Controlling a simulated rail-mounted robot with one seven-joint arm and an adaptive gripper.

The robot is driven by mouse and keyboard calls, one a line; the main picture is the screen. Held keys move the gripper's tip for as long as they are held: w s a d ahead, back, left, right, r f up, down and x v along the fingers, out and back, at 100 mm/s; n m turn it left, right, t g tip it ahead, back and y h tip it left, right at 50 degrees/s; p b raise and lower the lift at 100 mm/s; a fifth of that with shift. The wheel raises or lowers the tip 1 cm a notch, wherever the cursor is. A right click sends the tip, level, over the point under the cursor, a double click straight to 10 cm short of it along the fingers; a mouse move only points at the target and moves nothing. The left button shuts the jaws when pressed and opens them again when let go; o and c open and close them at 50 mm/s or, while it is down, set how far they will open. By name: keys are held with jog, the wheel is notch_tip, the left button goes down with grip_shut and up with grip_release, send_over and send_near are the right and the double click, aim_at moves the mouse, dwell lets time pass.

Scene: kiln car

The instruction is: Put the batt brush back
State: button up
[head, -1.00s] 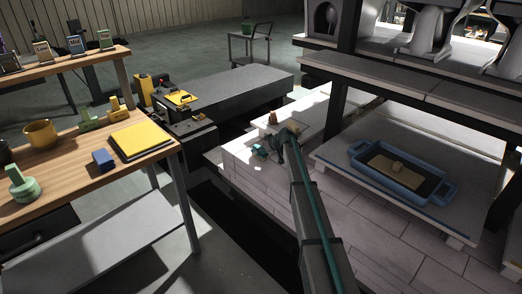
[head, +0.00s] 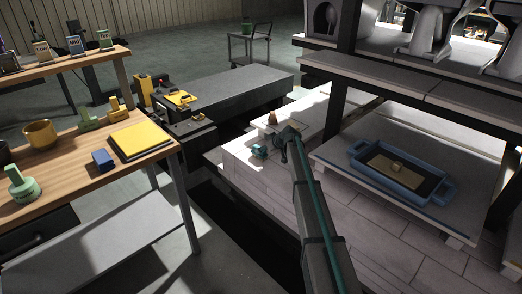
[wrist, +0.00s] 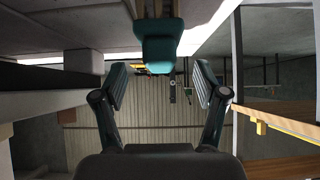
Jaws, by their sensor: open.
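A teal block-shaped piece with tan strips at its upper end (wrist: 160,45), which looks like the batt brush, shows at the top middle of the wrist view. My gripper (wrist: 160,85) is open, with one finger on each side and clear space between them. The teal piece lies between the finger lines toward the picture's top, and I see no finger touching it. In the head view a small teal shape (head: 258,152) sits by the end of my arm, over the pale paving. I cannot tell there whether it is the brush or part of my gripper; my arm hides the rest.
A blue tray (head: 362,172) with a small tan block (head: 397,167) stands on the pale shelf at right, under loaded upper shelves. A small brown piece (head: 272,117) stands beyond my arm's end. A wooden workbench (head: 75,190) with a yellow pad (head: 141,139) is at left.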

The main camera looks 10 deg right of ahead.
jog(key=v, duration=0.9)
jog(key=shift+s+r, duration=0.1)
jog(key=shift+r, duration=0.15)
